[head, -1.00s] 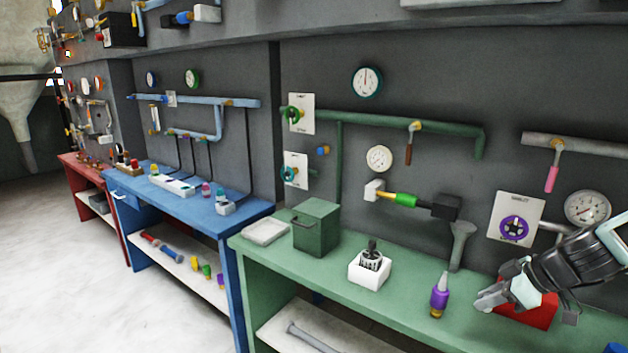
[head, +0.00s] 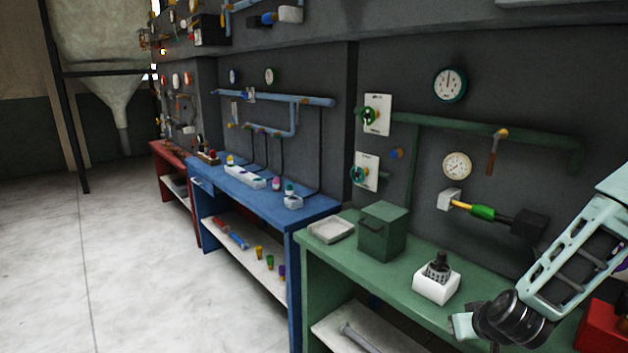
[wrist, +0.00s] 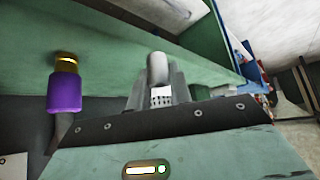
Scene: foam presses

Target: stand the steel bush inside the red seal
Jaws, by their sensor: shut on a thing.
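My gripper (head: 460,325) is low at the right of the head view, in front of the green bench. In the wrist view my gripper (wrist: 158,82) is shut on a short grey cylinder, which looks like the steel bush (wrist: 157,67). It sticks out past the fingertips, and the fingers hide its lower part. In the head view the bush cannot be made out. I cannot pick out the red seal for certain; a small red piece (head: 213,154) on the far end of the blue bench is too small to identify.
The green bench (head: 335,245) carries a grey tray (head: 331,230), a green box (head: 383,232) and a white block (head: 436,288) with a dark piece. The blue bench (head: 320,207) stands beyond. The floor (head: 130,270) at left is clear.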

